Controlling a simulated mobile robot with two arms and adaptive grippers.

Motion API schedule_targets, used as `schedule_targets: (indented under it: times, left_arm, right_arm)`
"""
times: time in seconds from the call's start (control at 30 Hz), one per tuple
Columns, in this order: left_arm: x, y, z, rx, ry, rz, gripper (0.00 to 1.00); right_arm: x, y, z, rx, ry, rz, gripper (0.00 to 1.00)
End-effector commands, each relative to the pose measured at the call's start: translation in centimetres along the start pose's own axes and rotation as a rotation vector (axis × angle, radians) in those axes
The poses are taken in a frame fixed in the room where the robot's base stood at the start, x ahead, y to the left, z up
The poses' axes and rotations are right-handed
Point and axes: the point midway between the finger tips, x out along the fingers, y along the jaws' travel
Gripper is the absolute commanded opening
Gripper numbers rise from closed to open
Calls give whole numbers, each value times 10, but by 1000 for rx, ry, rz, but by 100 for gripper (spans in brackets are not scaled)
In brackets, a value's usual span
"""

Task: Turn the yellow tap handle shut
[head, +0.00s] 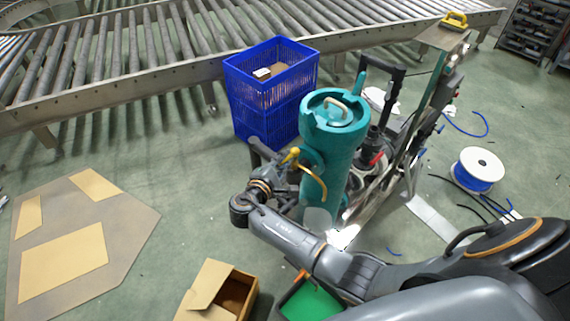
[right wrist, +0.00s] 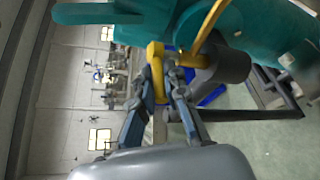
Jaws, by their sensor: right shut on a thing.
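A teal cylindrical vessel (head: 338,150) with a pale handle on its lid stands upright at the centre of the head view. The yellow tap handle (head: 292,154) is on its left side. In the right wrist view, the yellow handle (right wrist: 156,58) hangs down between the two fingers. My right gripper (right wrist: 162,88) is shut on it, one finger on either side. In the head view, my right gripper (head: 284,164) is small and partly hidden against the vessel. A second, curved yellow piece (right wrist: 207,30) shows beside the handle. My left gripper is not in view.
A blue crate (head: 266,98) stands behind the vessel, by the roller conveyor (head: 120,60). A dark metal cart (head: 405,125) is close on the right. A cardboard box (head: 237,295), a green bin (head: 310,300) and a blue cable spool (head: 478,168) stand on the floor.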

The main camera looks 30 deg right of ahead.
Motion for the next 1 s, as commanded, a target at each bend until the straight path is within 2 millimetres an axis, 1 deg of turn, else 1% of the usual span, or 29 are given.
schedule_targets:
  times: [0.23,0.27,0.3,0.37,0.63,0.73,0.87,1.0]
  left_arm:
    - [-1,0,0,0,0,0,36]
    - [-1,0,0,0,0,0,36]
    - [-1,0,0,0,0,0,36]
    - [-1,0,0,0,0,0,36]
    - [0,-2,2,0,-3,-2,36]
    - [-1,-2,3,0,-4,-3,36]
    - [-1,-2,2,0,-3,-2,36]
    - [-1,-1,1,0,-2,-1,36]
  right_arm:
    - [0,0,0,-1,-1,-2,0]
    - [0,0,0,-1,-1,-2,16]
    - [0,0,0,0,-1,-2,24]
    - [0,0,0,0,-1,-2,35]
    - [-1,0,0,0,0,-1,35]
    - [-5,0,-1,0,2,-1,35]
    - [-23,0,-2,1,4,-1,35]
    - [-53,0,-2,1,5,-2,35]
